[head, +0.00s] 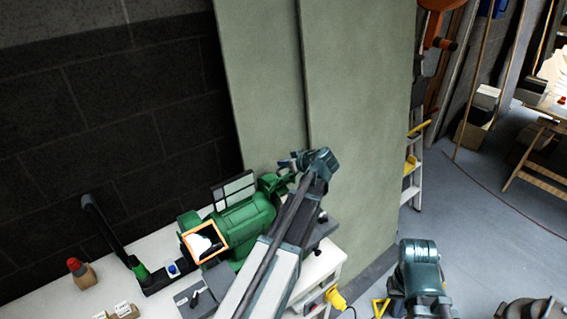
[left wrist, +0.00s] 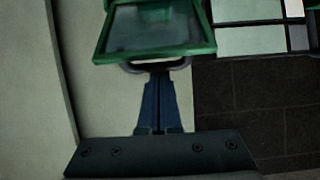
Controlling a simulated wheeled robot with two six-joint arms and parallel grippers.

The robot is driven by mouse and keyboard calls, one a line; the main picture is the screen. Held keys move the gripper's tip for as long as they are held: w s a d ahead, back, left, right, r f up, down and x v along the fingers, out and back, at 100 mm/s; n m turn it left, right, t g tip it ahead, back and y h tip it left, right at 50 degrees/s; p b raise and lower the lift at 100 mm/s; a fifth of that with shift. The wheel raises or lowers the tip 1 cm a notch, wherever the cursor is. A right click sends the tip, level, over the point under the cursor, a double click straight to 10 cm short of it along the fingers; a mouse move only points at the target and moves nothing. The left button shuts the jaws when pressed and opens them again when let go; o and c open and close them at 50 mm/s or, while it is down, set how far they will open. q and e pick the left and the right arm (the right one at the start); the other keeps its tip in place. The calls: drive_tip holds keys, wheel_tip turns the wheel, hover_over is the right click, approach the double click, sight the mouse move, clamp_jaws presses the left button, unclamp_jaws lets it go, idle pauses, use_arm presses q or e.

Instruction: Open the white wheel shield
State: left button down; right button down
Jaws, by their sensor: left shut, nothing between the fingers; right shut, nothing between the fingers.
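A green bench grinder (head: 240,222) stands on the white bench. An orange-framed clear shield (head: 203,241) with a white patch inside covers its near left end. The right end (head: 272,182) is partly hidden behind my left arm. In the left wrist view a green-framed translucent shield (left wrist: 155,30) is right ahead of my left gripper (left wrist: 158,82), whose fingers are shut and empty. The fingertips are just below the shield's lower edge, by a grey curved bar; I cannot tell whether they touch it. No white shield frame is distinguishable.
The white bench (head: 50,290) carries a red-topped object (head: 80,270) and a black-and-green tool (head: 140,272) left of the grinder. Large green-grey panels (head: 360,110) stand close behind. A stepladder (head: 412,175) stands right of them, with open floor (head: 480,220) beyond.

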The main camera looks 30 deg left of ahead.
use_arm(q)
drive_tip(key=shift+s+d+f, duration=0.15)
drive_tip(key=shift+s+d, duration=0.1)
drive_tip(key=shift+d, duration=0.25)
drive_tip(key=shift+s+d+f, duration=0.1)
drive_tip(key=shift+s+d, duration=0.1)
drive_tip(key=shift+d, duration=0.25)
drive_tip(key=shift+w+a, duration=0.1)
wheel_tip(320, 180, up, 3)
drive_tip(key=w+a+p, duration=0.1)
drive_tip(key=a+p, duration=0.1)
drive_tip(key=a, duration=0.1)
drive_tip(key=s+d+r+p, duration=0.2)
drive_tip(key=s+d+p, duration=0.1)
drive_tip(key=d, duration=0.5)
drive_tip(key=shift+s+d+r, duration=0.15)
drive_tip(key=shift+d+r, duration=0.05)
drive_tip(key=shift+r, duration=0.1)
